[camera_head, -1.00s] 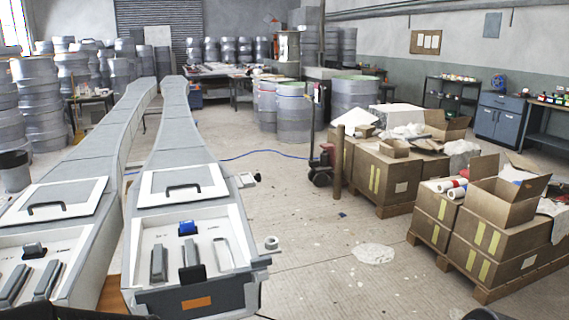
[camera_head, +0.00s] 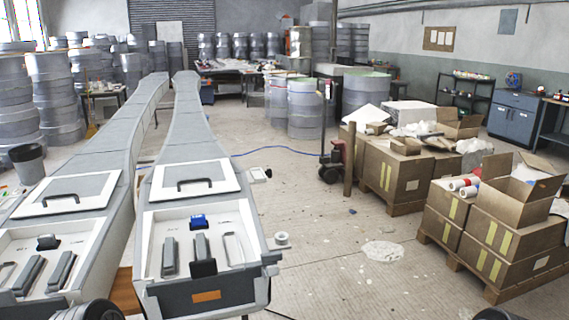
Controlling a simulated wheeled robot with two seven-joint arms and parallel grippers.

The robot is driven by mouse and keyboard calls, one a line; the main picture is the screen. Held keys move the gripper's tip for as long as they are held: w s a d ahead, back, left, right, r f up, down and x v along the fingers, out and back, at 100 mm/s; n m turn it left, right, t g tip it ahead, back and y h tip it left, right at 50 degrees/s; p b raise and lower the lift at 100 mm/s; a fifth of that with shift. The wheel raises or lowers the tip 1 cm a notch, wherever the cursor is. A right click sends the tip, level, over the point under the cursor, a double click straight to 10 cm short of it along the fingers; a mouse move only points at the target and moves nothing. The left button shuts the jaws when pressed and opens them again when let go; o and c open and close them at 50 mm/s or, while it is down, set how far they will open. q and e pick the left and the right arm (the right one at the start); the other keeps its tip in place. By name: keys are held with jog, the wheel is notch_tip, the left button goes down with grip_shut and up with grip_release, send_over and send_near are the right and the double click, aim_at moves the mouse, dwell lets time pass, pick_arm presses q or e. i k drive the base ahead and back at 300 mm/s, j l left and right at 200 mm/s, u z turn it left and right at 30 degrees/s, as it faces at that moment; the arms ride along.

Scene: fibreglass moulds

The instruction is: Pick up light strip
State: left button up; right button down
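Grey bar-shaped pieces lie in the white recessed trays at the near ends of two long grey moulds. In the right mould's tray (camera_head: 219,267), one grey bar (camera_head: 169,258) lies at the left and another (camera_head: 202,246) in the middle. A pale, narrow loop-shaped outline (camera_head: 235,248) is at the right. The left mould's tray holds two more grey bars, one (camera_head: 28,275) beside another (camera_head: 61,270). I cannot tell which piece is the light strip. Only dark rounded parts of my arms show at the bottom edge; neither gripper is in view.
A blue block (camera_head: 198,220) and a black block (camera_head: 203,268) are in the right tray. A white roll (camera_head: 282,239) sits beside the right mould. Cardboard boxes (camera_head: 502,240) on pallets stand at right. The floor between is mostly clear.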

aim_at(56, 282)
jog(key=u, duration=1.45)
